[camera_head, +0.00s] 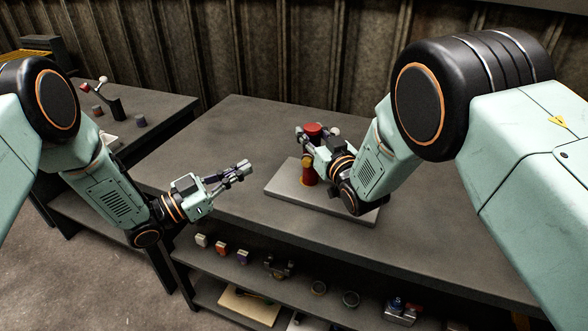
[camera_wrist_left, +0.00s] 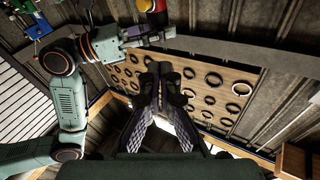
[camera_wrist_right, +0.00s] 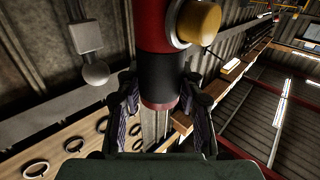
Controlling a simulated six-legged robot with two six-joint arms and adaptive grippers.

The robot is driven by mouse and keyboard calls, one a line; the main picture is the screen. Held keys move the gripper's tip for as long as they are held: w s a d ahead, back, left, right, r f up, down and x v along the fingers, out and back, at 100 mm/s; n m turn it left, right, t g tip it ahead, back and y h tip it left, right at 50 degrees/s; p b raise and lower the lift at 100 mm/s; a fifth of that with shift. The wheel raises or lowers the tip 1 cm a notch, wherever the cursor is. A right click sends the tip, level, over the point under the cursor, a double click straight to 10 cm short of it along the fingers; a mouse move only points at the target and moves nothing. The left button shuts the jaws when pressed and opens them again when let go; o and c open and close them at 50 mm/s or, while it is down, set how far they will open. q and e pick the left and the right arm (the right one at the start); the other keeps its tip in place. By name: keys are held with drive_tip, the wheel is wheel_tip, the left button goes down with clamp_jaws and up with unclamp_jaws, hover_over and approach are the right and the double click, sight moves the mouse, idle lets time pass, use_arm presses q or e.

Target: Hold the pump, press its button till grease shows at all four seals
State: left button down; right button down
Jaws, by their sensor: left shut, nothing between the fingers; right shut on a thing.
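The pump is a red cylinder (camera_head: 313,130) with a yellow button on its side, standing upright at the grey plate (camera_head: 283,190). In the right wrist view the pump (camera_wrist_right: 166,72) shows a black band, and the yellow button (camera_wrist_right: 199,22) faces the upper right. My right gripper (camera_wrist_right: 158,95) is shut around the pump at the band; its fingers partly hide it in the head view. My left gripper (camera_head: 243,170) is shut and empty, to the left of the pump and apart from it. A pale ball (camera_head: 335,131) is beside the pump's top. I cannot make out grease at any seal.
The workbench (camera_head: 215,135) is clear around the plate. Its lower shelf holds small blocks (camera_head: 221,248), rings (camera_head: 351,298) and other parts. A second table (camera_head: 165,108) with a few items stands at the left. A corrugated wall is behind.

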use_arm(q)
drive_tip(key=s+f+m+g, duration=0.1)
drive_tip(key=m, duration=0.5)
drive_tip(key=s+f+m+g, duration=0.1)
drive_tip(key=m, duration=0.5)
drive_tip(key=d+f+m+g, duration=0.1)
drive_tip(key=m+g, duration=0.1)
drive_tip(key=m, duration=0.4)
drive_tip(key=shift+s+f+m, duration=0.15)
drive_tip(key=shift+s+m, duration=0.15)
drive_tip(key=shift+s, duration=0.1)
drive_tip(key=shift+d, duration=0.15)
approach(306, 163)
drive_tip(key=s+d, duration=0.2)
drive_tip(key=d, duration=0.3)
drive_tip(key=shift+w+d+f, duration=0.1)
drive_tip(key=shift+w+d, duration=0.2)
drive_tip(key=shift+w, duration=0.75)
drive_tip(key=shift+w+d, duration=0.25)
drive_tip(key=shift+w, duration=0.85)
drive_tip(key=shift+w, duration=0.1)
